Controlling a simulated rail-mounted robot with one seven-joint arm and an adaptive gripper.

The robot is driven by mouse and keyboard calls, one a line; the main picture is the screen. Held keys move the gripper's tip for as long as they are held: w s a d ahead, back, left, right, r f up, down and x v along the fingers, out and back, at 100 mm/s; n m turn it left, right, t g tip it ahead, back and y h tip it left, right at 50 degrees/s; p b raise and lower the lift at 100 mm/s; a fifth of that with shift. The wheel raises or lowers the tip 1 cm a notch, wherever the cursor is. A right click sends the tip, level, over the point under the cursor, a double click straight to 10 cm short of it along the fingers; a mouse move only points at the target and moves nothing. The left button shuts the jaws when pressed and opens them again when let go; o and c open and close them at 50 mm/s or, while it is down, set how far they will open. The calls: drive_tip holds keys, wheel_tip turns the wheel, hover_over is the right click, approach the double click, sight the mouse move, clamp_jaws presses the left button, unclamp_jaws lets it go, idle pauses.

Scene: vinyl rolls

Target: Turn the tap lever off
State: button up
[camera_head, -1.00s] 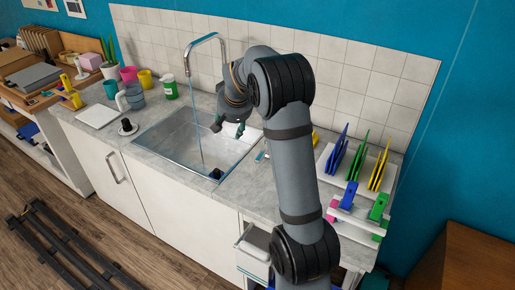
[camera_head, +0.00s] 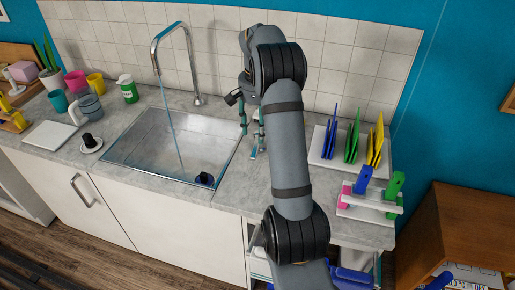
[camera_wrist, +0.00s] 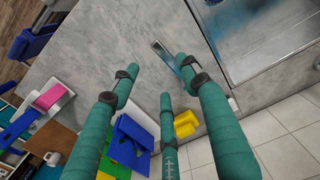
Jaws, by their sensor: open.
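The chrome tap (camera_head: 188,60) has a tall curved spout, and a stream of water (camera_head: 174,125) falls from it into the sink (camera_head: 165,150). The tap's foot stands on the counter behind the sink; I cannot make out its lever clearly. My gripper (camera_head: 251,130) is right of the sink, above the counter, apart from the tap. In the wrist view its teal fingers (camera_wrist: 158,80) are spread open with nothing between them. The sink's edge (camera_wrist: 222,60) shows at upper right there; the tap is not in that view.
A small flat metallic strip (camera_wrist: 165,57) lies on the counter near my fingertips. A rack with blue, green and yellow pieces (camera_head: 350,145) stands to the right.

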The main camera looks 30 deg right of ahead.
sight(256, 152)
wheel_tip(256, 152, down, 9)
drive_tip(key=shift+w+a+r, duration=0.1)
drive_tip(key=shift+c, duration=0.4)
clamp_jaws()
idle(0.4)
idle(0.4)
